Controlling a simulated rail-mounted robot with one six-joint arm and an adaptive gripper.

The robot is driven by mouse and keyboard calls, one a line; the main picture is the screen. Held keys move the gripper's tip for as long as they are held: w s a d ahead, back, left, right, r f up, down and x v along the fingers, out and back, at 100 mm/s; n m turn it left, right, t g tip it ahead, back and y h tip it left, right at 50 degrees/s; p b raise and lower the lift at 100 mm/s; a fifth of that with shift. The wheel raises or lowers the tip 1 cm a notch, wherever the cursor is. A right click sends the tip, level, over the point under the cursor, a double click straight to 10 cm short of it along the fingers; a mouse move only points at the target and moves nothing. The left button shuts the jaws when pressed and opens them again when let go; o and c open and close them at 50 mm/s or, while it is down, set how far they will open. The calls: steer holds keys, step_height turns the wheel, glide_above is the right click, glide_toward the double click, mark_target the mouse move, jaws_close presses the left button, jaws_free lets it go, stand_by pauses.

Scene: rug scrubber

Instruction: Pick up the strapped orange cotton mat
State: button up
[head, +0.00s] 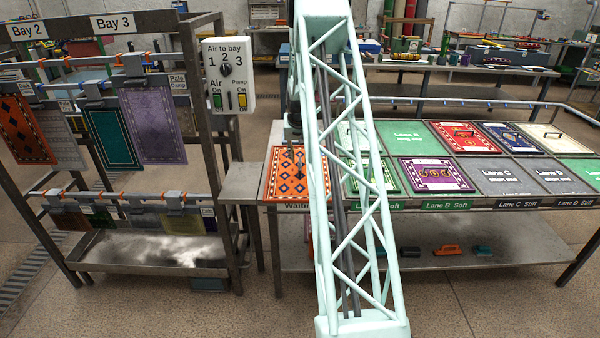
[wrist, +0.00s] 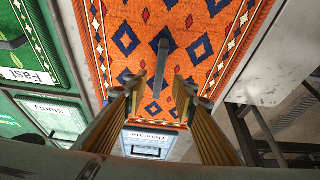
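The orange mat (head: 283,184) with dark blue diamonds lies flat on the table spot labelled "Waiting". It fills the upper middle of the wrist view (wrist: 208,22). A dark strap (wrist: 161,62) stands out at its middle. My gripper (wrist: 160,88) is open and empty above the mat, with one finger on each side of the strap in the picture. The gap in height to the strap is hard to judge. In the head view my pale green lattice arm hides part of the mat and most of the gripper.
A green mat (head: 374,176) lies right of the orange one, then a purple mat (head: 436,175) and other lane mats. The switch box (head: 226,73) and the rack of hanging mats (head: 153,125) stand left.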

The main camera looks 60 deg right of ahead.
mark_target(300, 164)
steer(key=shift+b+x, duration=0.45)
steer(key=shift+x, duration=2.05)
steer(key=shift+f, duration=0.1)
jaws_close()
